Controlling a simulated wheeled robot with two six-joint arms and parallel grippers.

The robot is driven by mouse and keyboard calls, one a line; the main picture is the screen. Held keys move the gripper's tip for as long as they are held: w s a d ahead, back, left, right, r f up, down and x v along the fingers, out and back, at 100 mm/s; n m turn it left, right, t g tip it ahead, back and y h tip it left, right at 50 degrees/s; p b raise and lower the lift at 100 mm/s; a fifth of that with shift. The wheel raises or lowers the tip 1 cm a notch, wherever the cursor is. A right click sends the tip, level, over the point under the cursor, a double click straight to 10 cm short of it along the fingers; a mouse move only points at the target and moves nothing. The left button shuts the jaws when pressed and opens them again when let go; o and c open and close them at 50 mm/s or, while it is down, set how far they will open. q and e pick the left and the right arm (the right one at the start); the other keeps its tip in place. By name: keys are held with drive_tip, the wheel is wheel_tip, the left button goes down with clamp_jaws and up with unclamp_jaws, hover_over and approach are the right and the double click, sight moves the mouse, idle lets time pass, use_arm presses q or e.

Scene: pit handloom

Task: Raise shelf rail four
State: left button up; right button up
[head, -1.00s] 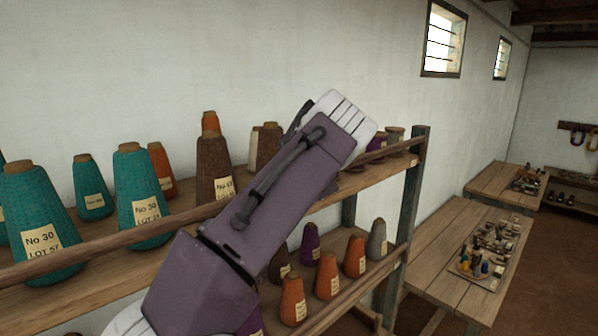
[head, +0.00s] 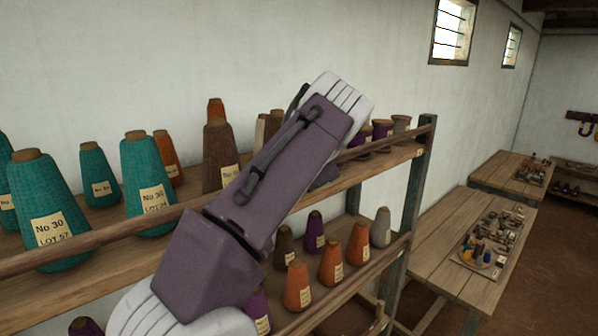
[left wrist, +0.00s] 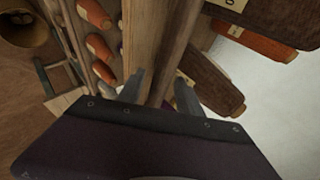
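A round wooden rail (head: 100,244) runs along the front of the upper shelf, before the yarn cones. A second rail (head: 350,284) fronts the lower shelf. No number is readable on either rail. My left arm crosses the upper rail in the head view and hides part of it; its gripper is hidden there. In the left wrist view, my left gripper (left wrist: 160,76) has its two fingers apart, with a wooden rail (left wrist: 177,42) running into the space between them. I cannot tell whether the fingers touch it. My right gripper is not in view.
Teal cones (head: 146,180) and brown and orange cones stand on the upper shelf. Orange cones (head: 331,262) and others stand on the lower shelf. A shelf post (head: 418,190) is at the right end. Beyond it is a low table (head: 450,255) with a tray of small items.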

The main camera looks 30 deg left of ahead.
use_arm(q)
drive_tip(key=v, duration=0.9)
